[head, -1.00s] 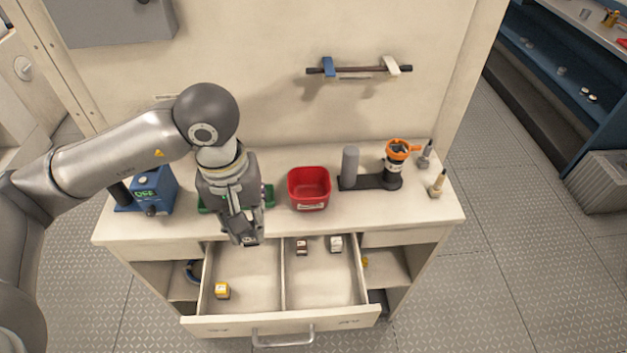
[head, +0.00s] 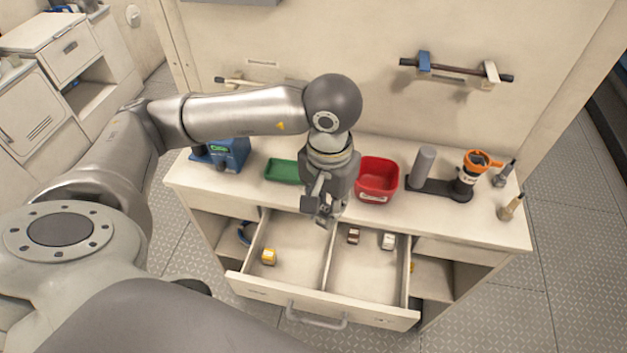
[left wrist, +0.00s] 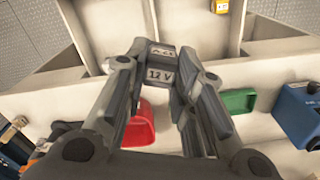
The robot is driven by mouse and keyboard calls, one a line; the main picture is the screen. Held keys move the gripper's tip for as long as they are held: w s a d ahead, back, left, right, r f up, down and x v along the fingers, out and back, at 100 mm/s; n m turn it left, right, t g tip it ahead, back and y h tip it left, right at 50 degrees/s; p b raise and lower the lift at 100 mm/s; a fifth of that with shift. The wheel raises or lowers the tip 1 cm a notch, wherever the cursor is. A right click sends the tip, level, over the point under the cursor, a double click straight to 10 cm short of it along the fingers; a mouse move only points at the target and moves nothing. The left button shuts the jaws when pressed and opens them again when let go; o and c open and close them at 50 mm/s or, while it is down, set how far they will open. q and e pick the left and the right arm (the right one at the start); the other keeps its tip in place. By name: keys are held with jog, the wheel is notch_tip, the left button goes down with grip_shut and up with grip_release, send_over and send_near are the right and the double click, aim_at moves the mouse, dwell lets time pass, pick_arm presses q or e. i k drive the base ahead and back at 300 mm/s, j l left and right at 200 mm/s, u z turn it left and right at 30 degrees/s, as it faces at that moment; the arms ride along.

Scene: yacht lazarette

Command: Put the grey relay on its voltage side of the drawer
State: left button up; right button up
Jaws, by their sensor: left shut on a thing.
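My left gripper (head: 325,216) is above the worktop's front edge, close to the rear end of the drawer's divider. In the left wrist view its fingers (left wrist: 163,88) are shut on the grey relay (left wrist: 160,74), whose face reads "12 V". In the head view the relay is mostly hidden by the fingers. The open drawer (head: 318,303) has a left and a right compartment. A yellow relay (head: 268,257) sits in the left one. A brown relay (head: 353,236) and a white relay (head: 388,241) sit in the right one. Markings on the drawer front are too small to read.
On the worktop stand a red bin (head: 377,181), a green tray (head: 282,171), a blue device (head: 228,154) and a grey holder with an orange-topped tool (head: 468,172). Both drawer compartments have free floor toward the front.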

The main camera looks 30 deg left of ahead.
aim_at(308, 269)
jog(key=k+j+z, duration=0.25)
jog(key=z, duration=0.25)
jog(key=k+j+z, duration=0.15)
jog(key=k+z, duration=0.15)
jog(key=z, duration=0.15)
jog(key=k+j, duration=0.1)
jog(key=k, duration=0.35)
